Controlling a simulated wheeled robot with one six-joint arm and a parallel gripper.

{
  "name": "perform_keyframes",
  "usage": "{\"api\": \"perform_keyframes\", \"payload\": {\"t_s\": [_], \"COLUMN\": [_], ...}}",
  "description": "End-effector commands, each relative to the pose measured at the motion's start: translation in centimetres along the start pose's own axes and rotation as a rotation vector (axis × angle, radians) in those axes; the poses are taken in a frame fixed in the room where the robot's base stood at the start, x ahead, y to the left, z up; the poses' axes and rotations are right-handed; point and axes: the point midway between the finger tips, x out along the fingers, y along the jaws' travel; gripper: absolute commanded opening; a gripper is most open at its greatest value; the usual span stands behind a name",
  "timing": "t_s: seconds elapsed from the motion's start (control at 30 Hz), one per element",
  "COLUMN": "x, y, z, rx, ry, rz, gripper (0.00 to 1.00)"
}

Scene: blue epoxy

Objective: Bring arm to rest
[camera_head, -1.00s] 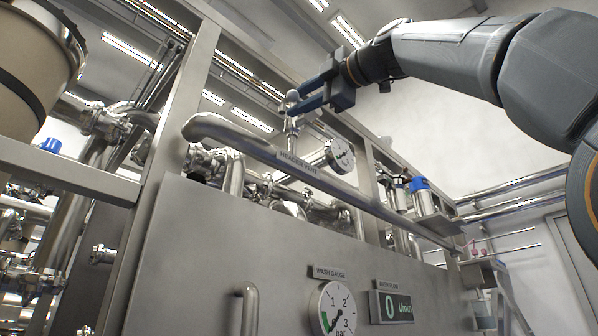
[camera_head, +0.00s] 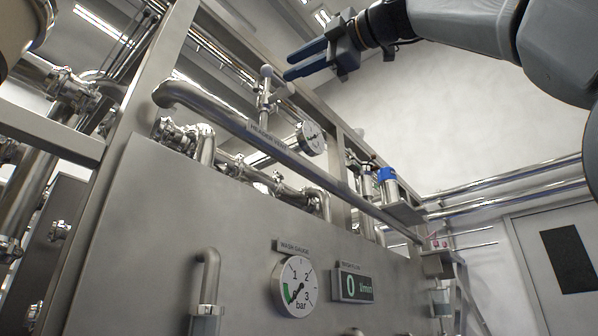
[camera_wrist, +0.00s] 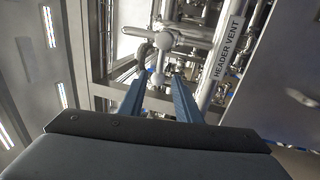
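My gripper (camera_head: 285,66) has two blue fingers, pointing left, high in the head view. The fingers stand apart with nothing held between them. Just left of the fingertips is a small valve (camera_head: 265,95) with a pale round knob, standing on the pipe labelled header vent (camera_head: 230,124). A small gap shows between tips and knob in the head view. In the wrist view the two fingers (camera_wrist: 160,78) are spread, and the valve's pale knobs (camera_wrist: 164,43) show beyond and between them; the true distance is hard to tell.
Below is a steel panel with a wash gauge (camera_head: 295,287) and a flow display (camera_head: 353,285). A second dial gauge (camera_head: 311,138) and a blue-capped fitting (camera_head: 388,178) stand behind the vent pipe. A steel frame post (camera_head: 130,130) rises at left.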

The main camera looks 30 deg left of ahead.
Motion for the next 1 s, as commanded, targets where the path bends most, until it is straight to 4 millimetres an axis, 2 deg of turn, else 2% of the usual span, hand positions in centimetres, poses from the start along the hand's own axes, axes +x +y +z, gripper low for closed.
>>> {"api": "perform_keyframes", "payload": {"t_s": [0.33, 0.47, 0.57, 0.73, 0.87, 1.0], "x": [0.1, 0.8, 1.6, 1.8, 0.4, -2.4], "y": [-0.2, -2.1, -5.8, -15.4, -23.6, -32.5], "z": [0.2, 2.1, 5.3, 11.6, 15.3, 17.9], "rx": [0.006, 0.082, 0.217, 0.517, 0.734, 0.947], "ry": [-0.003, -0.037, -0.102, -0.270, -0.415, -0.581], "rz": [-0.003, -0.043, -0.111, -0.248, -0.338, -0.418], "gripper": [0.30, 0.30, 0.30, 0.30, 0.30, 0.30]}}
